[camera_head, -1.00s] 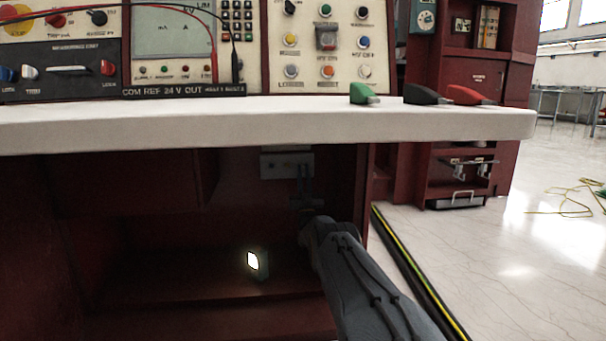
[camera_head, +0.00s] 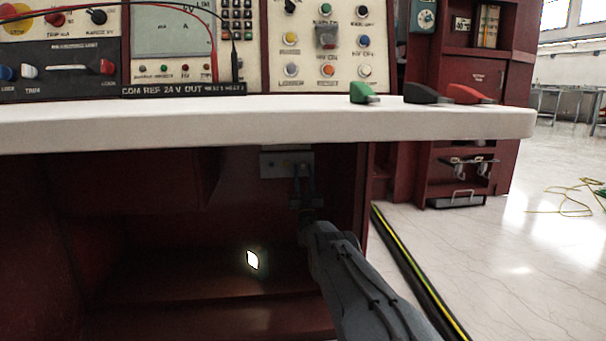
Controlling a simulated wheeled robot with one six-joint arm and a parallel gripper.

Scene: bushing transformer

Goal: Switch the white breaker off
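A pale plate-like fitting (camera_head: 275,164), likely the white breaker, is mounted under the bench top against the dark red back panel. Its switch lever cannot be made out. My gripper (camera_head: 304,178) is under the bench just in front of the fitting's right part, pointing up and away from me. Two thin fingers show with a narrow gap between them, and nothing is seen held. Whether they touch the fitting cannot be told. My grey arm comes in from the lower right.
The white bench top (camera_head: 250,122) overhangs just above my gripper. A red side panel (camera_head: 361,200) stands close on the right. Control panels and green, black and red clips are above.

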